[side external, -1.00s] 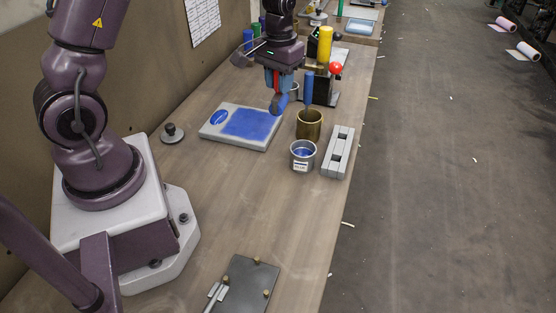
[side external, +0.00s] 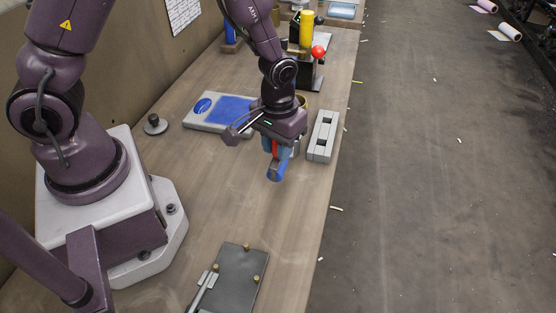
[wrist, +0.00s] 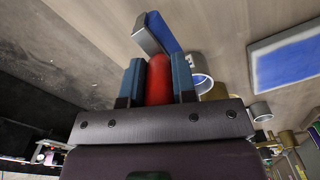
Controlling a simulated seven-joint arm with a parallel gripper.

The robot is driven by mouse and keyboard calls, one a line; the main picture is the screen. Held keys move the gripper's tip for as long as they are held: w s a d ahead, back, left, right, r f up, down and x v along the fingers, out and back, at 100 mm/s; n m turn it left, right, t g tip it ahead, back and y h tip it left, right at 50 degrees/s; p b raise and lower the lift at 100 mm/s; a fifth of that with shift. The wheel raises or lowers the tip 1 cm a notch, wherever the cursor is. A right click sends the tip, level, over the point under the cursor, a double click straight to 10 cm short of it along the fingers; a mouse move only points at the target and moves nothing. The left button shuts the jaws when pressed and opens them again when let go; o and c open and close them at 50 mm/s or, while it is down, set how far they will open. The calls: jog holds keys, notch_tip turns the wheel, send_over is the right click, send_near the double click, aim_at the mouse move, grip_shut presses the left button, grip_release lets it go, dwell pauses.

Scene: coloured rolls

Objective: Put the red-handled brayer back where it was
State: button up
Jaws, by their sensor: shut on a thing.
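My gripper (side external: 273,149) is shut on the red handle of the brayer (side external: 275,171). The handle points up into the jaws, and the blue-inked roller hangs below, above bare table. In the wrist view the red handle (wrist: 159,80) sits between my two blue fingers, with the blue roller and its grey frame (wrist: 157,33) beyond. The inking slab (side external: 218,109), grey with a blue ink patch and a blue blob, lies behind and left of my gripper.
A dark plate with brass knobs (side external: 238,275) lies at the near end of the table. A small dark knobbed weight (side external: 155,124) is near my base. The brass pot (side external: 302,101) is mostly hidden behind my gripper. A red-balled lever device (side external: 314,65) stands farther back.

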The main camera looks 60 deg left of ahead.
jog(key=shift+f, duration=1.75)
jog(key=shift+f, duration=0.2)
jog(key=o, duration=0.8)
jog(key=shift+r, duration=0.15)
